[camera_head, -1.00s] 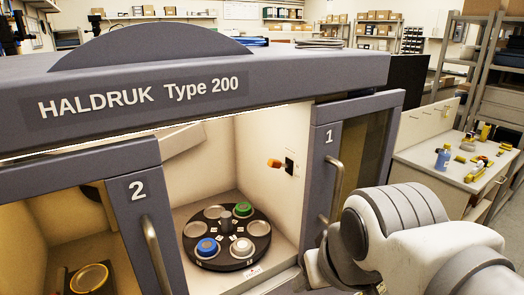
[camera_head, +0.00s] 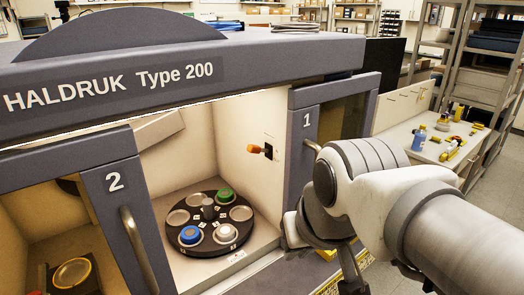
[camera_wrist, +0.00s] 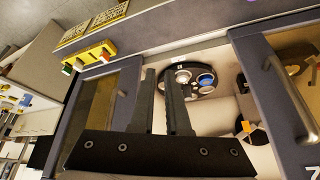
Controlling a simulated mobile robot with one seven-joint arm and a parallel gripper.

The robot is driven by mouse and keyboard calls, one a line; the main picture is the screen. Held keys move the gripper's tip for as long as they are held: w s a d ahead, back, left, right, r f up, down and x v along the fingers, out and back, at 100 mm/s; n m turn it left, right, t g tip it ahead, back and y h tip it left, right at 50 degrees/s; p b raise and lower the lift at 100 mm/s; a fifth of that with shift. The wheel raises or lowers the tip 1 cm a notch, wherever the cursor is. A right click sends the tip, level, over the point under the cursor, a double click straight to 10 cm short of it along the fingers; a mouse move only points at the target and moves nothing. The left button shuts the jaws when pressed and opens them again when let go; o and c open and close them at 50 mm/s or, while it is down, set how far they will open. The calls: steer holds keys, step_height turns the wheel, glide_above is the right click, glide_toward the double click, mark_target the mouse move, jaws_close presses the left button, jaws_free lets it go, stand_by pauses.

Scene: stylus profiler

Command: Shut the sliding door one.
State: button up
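Sliding door one (camera_head: 303,165), a grey frame with a dark glass pane, stands at the right side of the opening in the head view; the lit chamber left of it is open. Its metal handle (camera_head: 311,144) shows only at the top, the rest hidden behind my arm. In the wrist view, door one (camera_wrist: 127,85) lies left of the fingers. My gripper (camera_wrist: 159,72) has its two dark fingers apart with a narrow gap, in front of the door's edge. I see nothing held between them, and cannot tell whether they touch the handle.
Door two (camera_head: 118,215) with its handle (camera_head: 138,249) is at the left. Inside the chamber, a dark round carousel (camera_head: 208,238) holds green, blue and white pieces. An orange knob (camera_head: 256,149) sits on the chamber wall. A side bench (camera_head: 422,151) with bottles stands at the right.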

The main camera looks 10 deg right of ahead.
steer(key=w+d+r+m+p, duration=0.1)
steer(key=w+r, duration=0.1)
steer(key=w+d+r+m+g+p, duration=0.1)
steer(key=w+d+r+m, duration=0.1)
steer(key=w, duration=0.1)
steer(key=w+d+r+m+g+p, duration=0.1)
steer(key=w+r, duration=0.2)
steer(key=shift+d+r+m+y+p, duration=0.1)
steer(key=shift+d+m+y+p, duration=0.05)
steer(key=shift+m+y+p, duration=0.2)
jaws_close()
steer(key=w+d+r+m+g+y+p, duration=0.1)
steer(key=w+d+r+m+g+p, duration=0.15)
steer(key=w+d+m+p, duration=0.7)
steer(key=w+d+f+g+y+b, duration=0.1)
steer(key=w+d+f+g+b, duration=0.1)
steer(key=w+d+f+b, duration=0.45)
steer(key=s+a+f+p, duration=0.2)
steer(key=a+f+p, duration=0.2)
steer(key=f, duration=0.4)
steer(key=shift+s+a+m, duration=0.15)
steer(key=shift+a+m, duration=0.2)
steer(key=shift+m, duration=0.05)
steer(key=shift+f+t, duration=0.1)
steer(key=shift+t, duration=0.15)
